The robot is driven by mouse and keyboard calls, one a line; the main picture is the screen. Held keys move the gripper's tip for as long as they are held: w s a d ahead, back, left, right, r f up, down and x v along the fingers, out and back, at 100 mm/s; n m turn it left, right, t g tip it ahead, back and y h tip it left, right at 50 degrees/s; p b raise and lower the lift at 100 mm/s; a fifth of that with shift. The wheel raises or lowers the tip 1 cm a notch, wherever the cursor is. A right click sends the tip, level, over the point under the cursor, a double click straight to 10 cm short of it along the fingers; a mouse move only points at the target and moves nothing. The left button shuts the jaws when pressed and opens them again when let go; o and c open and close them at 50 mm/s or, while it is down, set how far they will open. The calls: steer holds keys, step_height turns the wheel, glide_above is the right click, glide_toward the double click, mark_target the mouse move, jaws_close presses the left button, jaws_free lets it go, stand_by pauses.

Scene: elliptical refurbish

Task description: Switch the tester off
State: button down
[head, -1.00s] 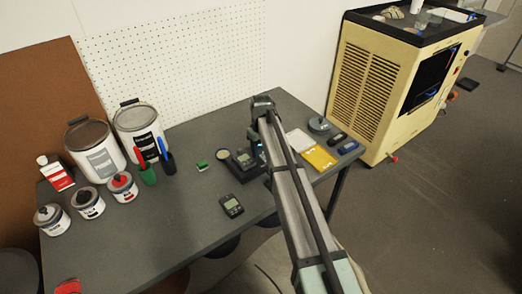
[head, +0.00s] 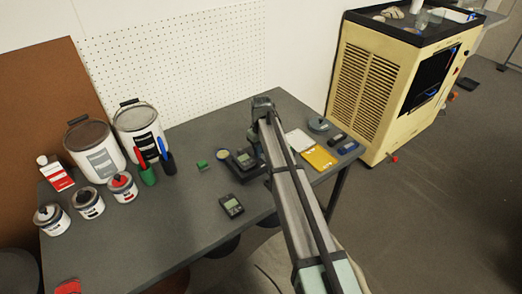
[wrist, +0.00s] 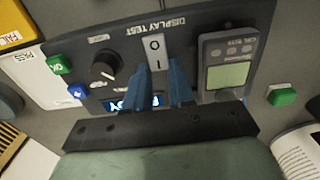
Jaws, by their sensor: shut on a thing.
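The tester is a dark panel (wrist: 125,48) marked DISPLAY TEST in the wrist view. It has a grey rocker switch (wrist: 155,49) marked O and I, a black knob (wrist: 104,67) and a lit blue display (wrist: 131,103), partly covered by a finger. My gripper (wrist: 161,76) has its two blue fingers at the I end of the switch, one on each side, shut on it. A grey handheld unit (wrist: 229,62) with a green-grey screen sits on the panel's right. In the head view my arm hides most of the tester and the fingers.
A yellow tray (head: 319,157) is right of my arm. Another handheld meter (head: 231,206) lies toward the front. Paint cans (head: 94,150) stand left.

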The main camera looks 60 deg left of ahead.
steer(key=shift+s+d+r+y, duration=0.1)
steer(key=shift+d+y, duration=0.25)
steer(key=shift+y, duration=0.55)
steer(key=shift+a, duration=0.1)
steer(key=c, duration=1)
jaws_free()
steer(key=shift+o, duration=0.2)
step_height(320, 180, up, 14)
steer(key=d, duration=0.2)
steer(key=shift+d, duration=0.1)
